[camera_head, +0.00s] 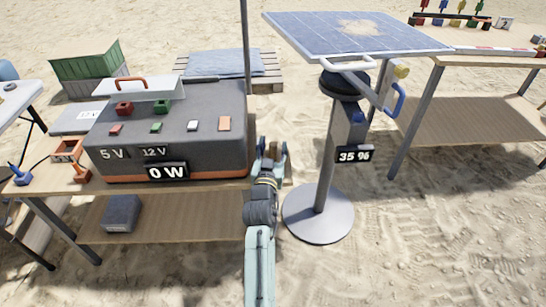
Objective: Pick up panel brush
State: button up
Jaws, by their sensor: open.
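I cannot make out for certain which thing is the panel brush. My gripper (272,146) is open and empty, pointing away from me beside the right end of the grey power box (190,105). A tilted solar panel (310,37) with a sandy patch (358,27) stands at the upper right on a post with a round base (318,215). A small blue tool (19,175) and an orange tool (80,172) are at the left end of the wooden table. A white plate with an orange handle (130,82) is on top of the power box.
The power box stands on the wooden table (220,187), with a thin pole (246,60) rising close to my gripper. A second table (480,62) stands at the right. A green container (88,65) and a pallet (265,74) are behind. Open sand lies at the front right.

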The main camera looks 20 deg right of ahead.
jog(key=shift+c, duration=0.4)
grip_shut()
